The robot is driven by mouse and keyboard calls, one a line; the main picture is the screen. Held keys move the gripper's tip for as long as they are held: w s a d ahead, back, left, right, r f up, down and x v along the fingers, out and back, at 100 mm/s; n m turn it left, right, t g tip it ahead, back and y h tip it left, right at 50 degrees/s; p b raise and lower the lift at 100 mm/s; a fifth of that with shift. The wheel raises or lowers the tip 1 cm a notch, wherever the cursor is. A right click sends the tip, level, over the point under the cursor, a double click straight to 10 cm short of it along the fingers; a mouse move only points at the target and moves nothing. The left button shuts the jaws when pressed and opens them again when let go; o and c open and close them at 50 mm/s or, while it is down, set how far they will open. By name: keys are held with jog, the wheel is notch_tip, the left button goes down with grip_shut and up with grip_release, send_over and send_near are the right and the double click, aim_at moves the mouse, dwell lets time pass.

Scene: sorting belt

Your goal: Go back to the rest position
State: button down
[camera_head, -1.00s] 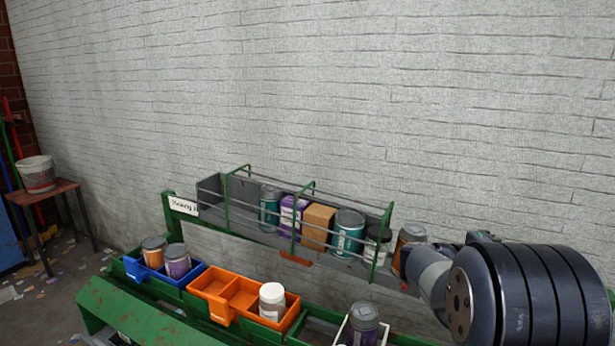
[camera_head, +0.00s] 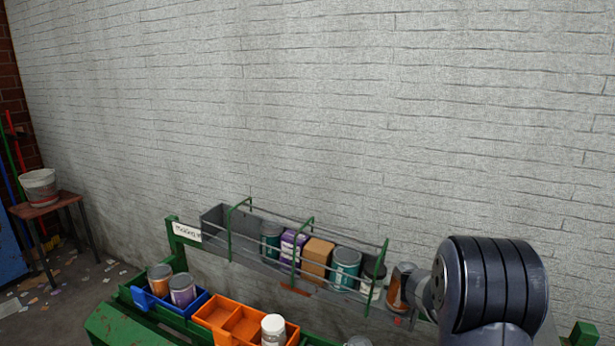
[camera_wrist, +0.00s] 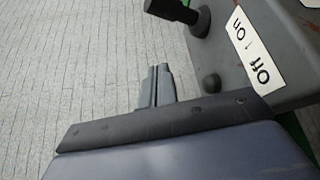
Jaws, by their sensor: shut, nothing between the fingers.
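My gripper (camera_wrist: 154,72) shows in the wrist view with its two fingers together and nothing between them. Pale wall brickwork lies behind it, and a grey panel with a lever is to its right, apart from the fingers. In the head view my dark arm joint fills the lower right, in front of the wall and beside the right end of the rack; the gripper's fingers are not visible there.
A rack (camera_head: 216,241) holds several cans and boxes. Below it are a blue bin (camera_head: 143,299) with two jars and an orange bin (camera_head: 213,313) with a white-lidded jar (camera_head: 273,331). The wrist view shows an on/off label (camera_wrist: 250,47). The wall above the rack is clear.

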jog(key=shift+w+d+r+n+y+p, duration=0.1)
jog(key=shift+w+d+n+y+p, duration=0.3)
jog(key=shift+p, duration=1.7)
jog(key=p, duration=0.3)
jog(key=shift+s+d+f, duration=0.1)
jog(key=shift+d+f, duration=0.1)
jog(key=shift+d, duration=0.1)
jog(key=v, duration=0.1)
jog(key=b+v, duration=0.1)
jog(key=v, duration=0.1)
jog(key=b+v, duration=0.1)
jog(key=shift+a+f, duration=0.2)
jog(key=shift+a, duration=0.1)
jog(key=shift+v, duration=0.8)
jog(key=shift+d, duration=0.1)
